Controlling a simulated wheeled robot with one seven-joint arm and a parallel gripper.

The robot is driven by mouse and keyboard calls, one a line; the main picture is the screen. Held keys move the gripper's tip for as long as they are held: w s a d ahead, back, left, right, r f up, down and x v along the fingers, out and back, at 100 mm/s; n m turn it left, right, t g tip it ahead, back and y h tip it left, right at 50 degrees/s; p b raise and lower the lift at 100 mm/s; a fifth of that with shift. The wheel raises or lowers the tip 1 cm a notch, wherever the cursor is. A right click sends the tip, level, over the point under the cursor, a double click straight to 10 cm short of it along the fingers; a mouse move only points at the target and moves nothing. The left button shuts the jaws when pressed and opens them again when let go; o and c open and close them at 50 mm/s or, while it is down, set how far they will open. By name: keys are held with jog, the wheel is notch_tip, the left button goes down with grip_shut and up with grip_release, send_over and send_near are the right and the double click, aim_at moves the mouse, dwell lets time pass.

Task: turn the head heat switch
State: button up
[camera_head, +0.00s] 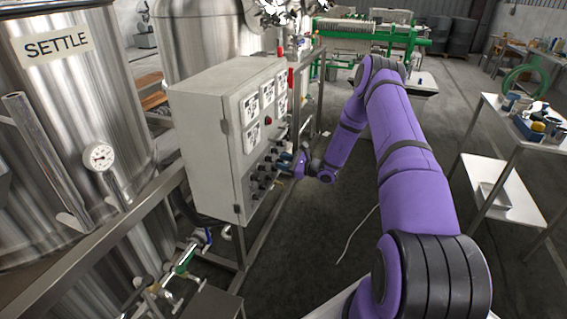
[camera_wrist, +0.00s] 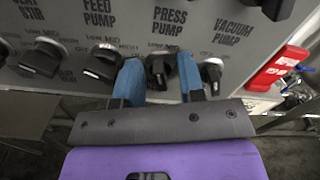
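The grey control box (camera_head: 207,125) carries rows of dark knobs on its right-hand face. In the wrist view, a black knob (camera_wrist: 158,69) sits below the label PRESS PUMP. My gripper (camera_wrist: 160,64) has its two blue fingers apart, one on each side of this knob, with gaps showing; contact cannot be told. Other knobs are under FEED PUMP (camera_wrist: 103,63), under VACUUM PUMP (camera_wrist: 211,73), and at the far left under a cut-off label ending in STIR (camera_wrist: 43,57). I cannot read any head heat label. In the head view, my gripper is small and partly hidden at the panel.
A red part (camera_wrist: 275,70) sits right of the vacuum pump knob. A metal tank marked SETTLE (camera_head: 75,110) and a rail (camera_head: 95,245) stand left of the box. A white table (camera_head: 520,120) with items stands right. The floor between is mostly clear.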

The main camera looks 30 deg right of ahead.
jog(key=v, duration=1)
jog(key=shift+s+d, duration=0.3)
jog(key=shift+r, duration=0.1)
